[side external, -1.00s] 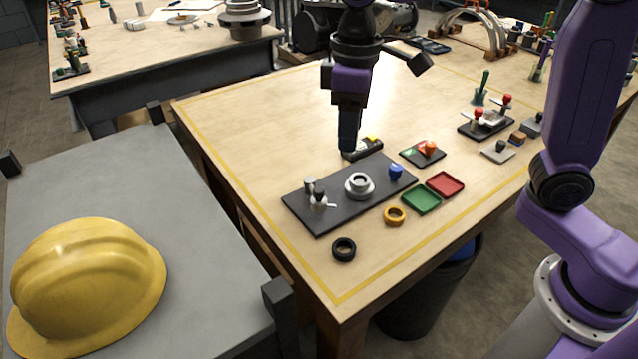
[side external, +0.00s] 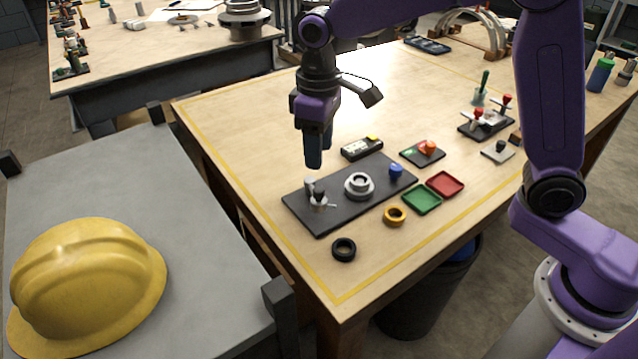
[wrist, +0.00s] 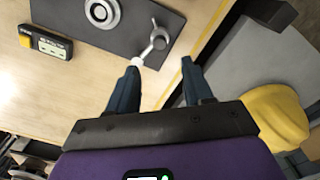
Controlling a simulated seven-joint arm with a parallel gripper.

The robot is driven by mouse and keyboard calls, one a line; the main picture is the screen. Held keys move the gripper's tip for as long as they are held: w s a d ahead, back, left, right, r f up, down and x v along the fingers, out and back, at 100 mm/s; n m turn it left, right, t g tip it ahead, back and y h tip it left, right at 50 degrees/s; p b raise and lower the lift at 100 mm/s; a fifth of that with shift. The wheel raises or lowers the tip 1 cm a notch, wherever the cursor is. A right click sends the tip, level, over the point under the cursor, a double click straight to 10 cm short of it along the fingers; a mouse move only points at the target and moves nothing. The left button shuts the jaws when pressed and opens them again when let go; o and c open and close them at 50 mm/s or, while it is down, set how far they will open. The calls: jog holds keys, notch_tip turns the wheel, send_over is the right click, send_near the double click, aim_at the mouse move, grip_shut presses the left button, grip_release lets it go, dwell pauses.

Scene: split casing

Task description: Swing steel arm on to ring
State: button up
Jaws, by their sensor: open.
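A dark plate (side external: 335,215) lies on the wooden bench. A pale steel ring (side external: 359,186) stands at its middle; it also shows in the wrist view (wrist: 102,12). In the wrist view the arm (wrist: 145,55) lies just beyond my left fingertip. My gripper (side external: 315,160) is open and empty, pointing down above the post end of the plate; its two fingers (wrist: 160,68) are spread.
A black ring (side external: 344,249) and an orange ring (side external: 395,216) lie in front of the plate. Green (side external: 422,199) and red (side external: 445,185) trays sit to the right. The bench's front left corner is clear.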

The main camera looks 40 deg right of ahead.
aim_at(319, 189)
notch_tip(319, 189, down, 9)
jog(key=shift+f, duration=0.2)
dwell(0.3)
grip_shut()
